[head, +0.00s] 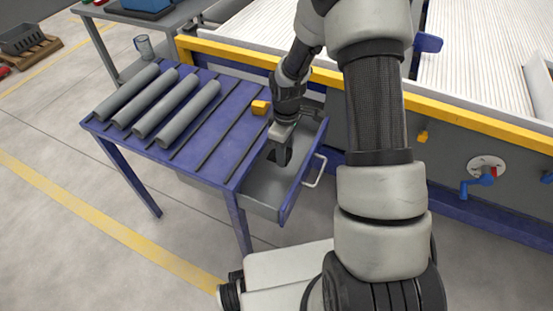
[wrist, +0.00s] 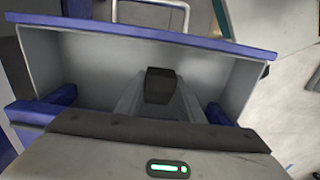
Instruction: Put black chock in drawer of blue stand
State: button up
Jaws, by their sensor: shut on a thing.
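The blue stand (head: 215,128) has its grey drawer (head: 262,190) pulled open on the right side. My gripper (head: 281,150) points down into the drawer opening. It is shut on the black chock (wrist: 161,80), which sits between the fingers in the wrist view. The drawer's grey inner walls (wrist: 75,62) surround the chock in that view. In the head view the chock is a small dark shape, partly hidden by the gripper. I cannot tell whether it touches the drawer floor.
Several grey pipes (head: 155,100) lie on the left of the stand's top, with a yellow chock (head: 260,107) to their right. A yellow-edged conveyor (head: 450,105) runs behind. The drawer handle (head: 315,171) sticks out. Visible drawer floor is clear.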

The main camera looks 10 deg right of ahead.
notch_tip(320, 180, down, 6)
jog(key=shift+b, duration=0.55)
jog(key=w, duration=0.2)
jog(key=w+b, duration=0.1)
jog(key=w, duration=0.1)
jog(key=shift+w+a+f, duration=0.1)
jog(key=shift+a+f, duration=0.2)
jog(key=shift+f, duration=0.3)
jog(key=shift+f, duration=0.15)
jog(key=shift+f+b, duration=0.15)
jog(key=shift+b, duration=0.2)
jog(key=o, duration=1.1)
jog(key=shift+r, duration=0.2)
